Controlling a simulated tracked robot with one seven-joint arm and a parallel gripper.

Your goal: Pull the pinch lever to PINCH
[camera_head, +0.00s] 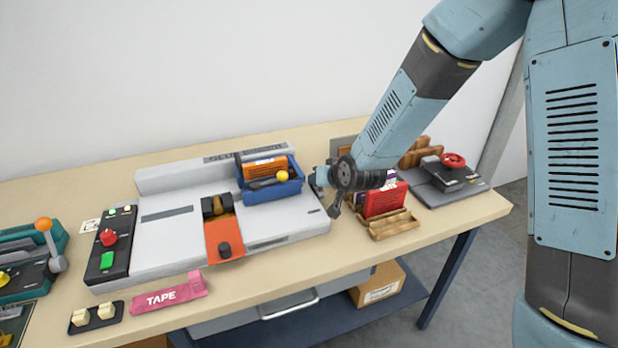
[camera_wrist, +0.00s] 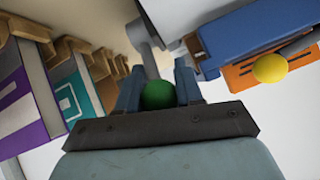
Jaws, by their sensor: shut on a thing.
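My gripper (camera_head: 321,178) is at the right end of the grey binding machine (camera_head: 160,240), beside the blue block. In the wrist view, my gripper (camera_wrist: 159,86) is shut on the green ball knob (camera_wrist: 158,96) of a lever. The lever's grey arm (camera_wrist: 151,52) runs away from between the blue fingers. In the head view, my wrist hides the green knob. No PINCH mark can be read, so I cannot tell the lever's setting.
A yellow knob (camera_head: 283,176) sits by the blue block (camera_head: 275,187) with its orange label. Red books (camera_head: 384,200) stand in a wooden rack (camera_head: 394,225) close right of my wrist. A red-knobbed device (camera_head: 453,175) is farther right. A pink TAPE packet (camera_head: 170,293) lies in front.

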